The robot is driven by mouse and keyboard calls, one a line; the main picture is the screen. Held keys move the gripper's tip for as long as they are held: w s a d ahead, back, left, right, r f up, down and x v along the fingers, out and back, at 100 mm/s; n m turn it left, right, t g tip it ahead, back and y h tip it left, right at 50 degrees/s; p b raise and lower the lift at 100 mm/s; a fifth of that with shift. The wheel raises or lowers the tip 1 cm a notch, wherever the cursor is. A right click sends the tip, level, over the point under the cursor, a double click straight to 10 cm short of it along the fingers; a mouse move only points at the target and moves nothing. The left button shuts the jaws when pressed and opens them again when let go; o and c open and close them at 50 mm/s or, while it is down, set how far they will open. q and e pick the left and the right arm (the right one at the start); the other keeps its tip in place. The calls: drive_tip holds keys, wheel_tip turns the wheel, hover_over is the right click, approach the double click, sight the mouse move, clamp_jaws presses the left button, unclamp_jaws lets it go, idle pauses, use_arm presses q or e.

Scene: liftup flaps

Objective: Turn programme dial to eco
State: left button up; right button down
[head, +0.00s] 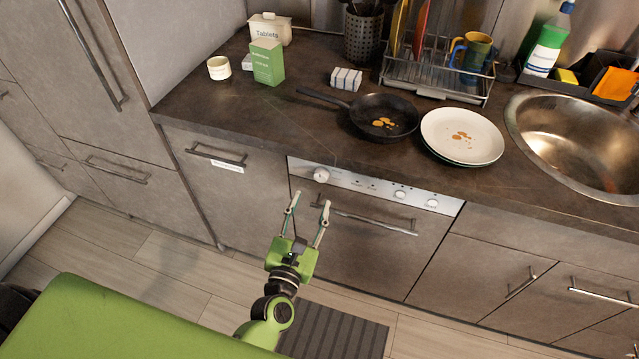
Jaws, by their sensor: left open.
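The programme dial (321,174) is a round pale knob at the left end of the dishwasher's light control panel (345,181). The markings around it are too small to read, so its setting cannot be told. My left gripper (308,200) is open and empty, in front of the dishwasher door (350,245). Its two fingers point up toward the panel, with the tips a little below the dial and apart from it. My right gripper is not in view.
The door handle (365,218) sticks out just right of my fingers. Smaller knobs (400,194) sit further right on the panel. Above, the worktop holds a frying pan (385,117), white plates (462,135) and a green box (267,63). The floor in front has a dark mat (335,330).

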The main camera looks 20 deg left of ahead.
sight(320, 179)
use_arm(q)
drive_tip(key=w, duration=0.7)
drive_tip(key=shift+a, duration=0.1)
drive_tip(key=c, duration=1.1)
